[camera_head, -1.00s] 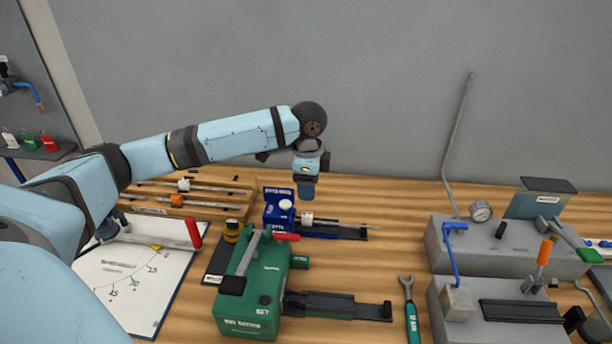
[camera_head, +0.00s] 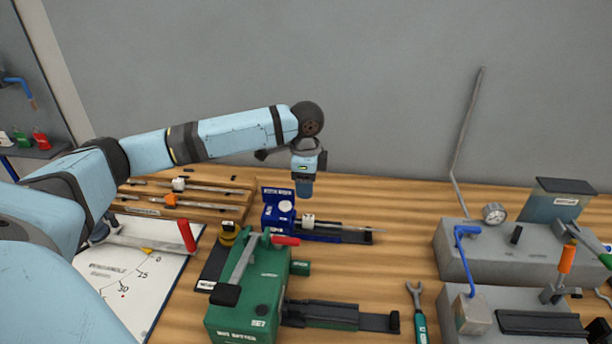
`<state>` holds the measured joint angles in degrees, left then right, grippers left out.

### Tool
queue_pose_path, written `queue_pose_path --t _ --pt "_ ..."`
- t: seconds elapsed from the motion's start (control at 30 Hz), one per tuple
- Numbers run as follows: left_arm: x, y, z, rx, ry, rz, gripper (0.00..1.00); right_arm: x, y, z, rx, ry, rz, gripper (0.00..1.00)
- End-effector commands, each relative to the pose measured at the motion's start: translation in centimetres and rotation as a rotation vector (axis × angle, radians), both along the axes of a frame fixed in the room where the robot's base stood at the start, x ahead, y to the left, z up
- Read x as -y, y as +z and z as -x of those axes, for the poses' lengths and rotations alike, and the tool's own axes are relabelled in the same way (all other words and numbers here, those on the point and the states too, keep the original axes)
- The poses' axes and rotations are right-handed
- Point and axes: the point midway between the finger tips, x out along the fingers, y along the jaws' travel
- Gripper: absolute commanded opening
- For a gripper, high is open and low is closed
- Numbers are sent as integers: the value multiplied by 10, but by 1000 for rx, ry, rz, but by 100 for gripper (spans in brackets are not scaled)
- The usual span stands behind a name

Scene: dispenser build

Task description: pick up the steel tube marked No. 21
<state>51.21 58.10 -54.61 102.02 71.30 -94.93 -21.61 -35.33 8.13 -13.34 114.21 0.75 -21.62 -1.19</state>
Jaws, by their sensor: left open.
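No marking No. 21 is readable on anything in view. Thin rods lie in a wooden rack (camera_head: 222,211) at the back left, one with a white block (camera_head: 178,184) and one with an orange block (camera_head: 170,200). I cannot tell whether one is the steel tube. A thin bent grey tube (camera_head: 466,125) rises against the wall at the back right. My left gripper (camera_head: 304,190) points down, open and apparently empty, above the bench behind the blue device. Its fingers are hard to make out. My right gripper is not in view.
A blue device (camera_head: 278,214) and a green bender-like machine (camera_head: 250,300) stand mid-bench. A white angle board (camera_head: 125,275) lies at left. A wrench (camera_head: 418,312) and grey fixtures with a gauge (camera_head: 494,214) are at right. Bare wood (camera_head: 400,230) lies between.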

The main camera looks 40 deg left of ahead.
Motion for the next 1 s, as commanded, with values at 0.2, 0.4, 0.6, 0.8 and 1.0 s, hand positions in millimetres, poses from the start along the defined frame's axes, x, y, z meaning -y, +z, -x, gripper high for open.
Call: queue_pose_path --t 0.2,0.4,0.6,0.8,1.0 --pt "0 -43 1 -3 0 -1 53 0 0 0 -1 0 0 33" --pt "0 -82 1 -3 1 -1 53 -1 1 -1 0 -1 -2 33" --pt "0 -108 0 -1 1 -2 53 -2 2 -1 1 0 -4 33" --pt "0 -118 1 0 -1 0 53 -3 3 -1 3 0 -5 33" --pt "0 -119 0 0 -1 -1 53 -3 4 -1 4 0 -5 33"
